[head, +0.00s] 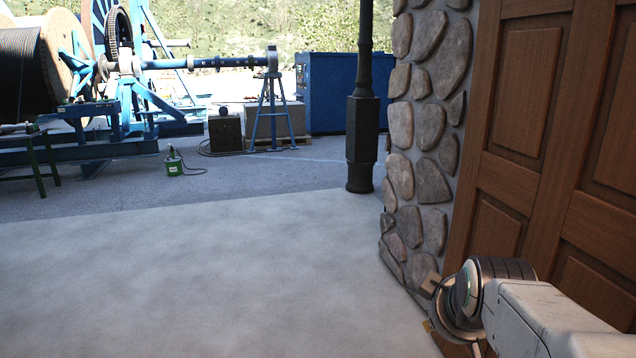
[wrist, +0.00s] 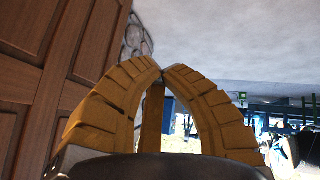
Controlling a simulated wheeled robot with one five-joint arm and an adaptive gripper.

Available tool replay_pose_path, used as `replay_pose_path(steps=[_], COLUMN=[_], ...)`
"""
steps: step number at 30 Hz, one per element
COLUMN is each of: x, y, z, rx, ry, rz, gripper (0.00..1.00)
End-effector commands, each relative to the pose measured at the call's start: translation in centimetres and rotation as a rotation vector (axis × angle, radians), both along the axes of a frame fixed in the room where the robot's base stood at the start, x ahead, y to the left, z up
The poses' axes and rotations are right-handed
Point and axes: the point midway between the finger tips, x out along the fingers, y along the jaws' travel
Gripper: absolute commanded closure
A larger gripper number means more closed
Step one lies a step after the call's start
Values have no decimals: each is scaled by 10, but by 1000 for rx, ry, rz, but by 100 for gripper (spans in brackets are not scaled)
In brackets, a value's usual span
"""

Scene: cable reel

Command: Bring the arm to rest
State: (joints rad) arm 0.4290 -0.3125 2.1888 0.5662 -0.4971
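My gripper (wrist: 161,72) shows in the wrist view with its ridged, yellow-brown fingers curved inward and their tips meeting. A brown upright strip shows in the gap between them; I cannot tell whether it is part of the gripper. I see no held object at the tips. In the head view my pale arm reaches in from the lower right, low in front of the door, with its dark, rounded wrist joint near the foot of the stone wall. The gripper is mostly hidden there.
A brown panelled wooden door (head: 535,130) and a stone wall (head: 430,120) stand close on the right. A black post (head: 361,130) stands beyond the wall. The pale floor (head: 210,275) ahead is clear.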

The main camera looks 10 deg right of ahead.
Motion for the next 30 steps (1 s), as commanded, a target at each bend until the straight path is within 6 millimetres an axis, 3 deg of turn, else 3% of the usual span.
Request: replay_pose_path(steps=[1, 3, 6, 10, 13, 18, 30], x=[-13, -33, -65, -100, -119, -134, -134], y=[30, 62, 97, 124, 135, 142, 142], z=[2, -6, -17, -28, -34, -39, -40], rx=[54, 128, 208, 270, 294, 311, 313], ry=[31, 84, 161, 244, 289, 324, 325], rz=[20, 23, 20, 9, -2, -12, -15], gripper=[100, 100, 100, 100, 100, 100, 100])
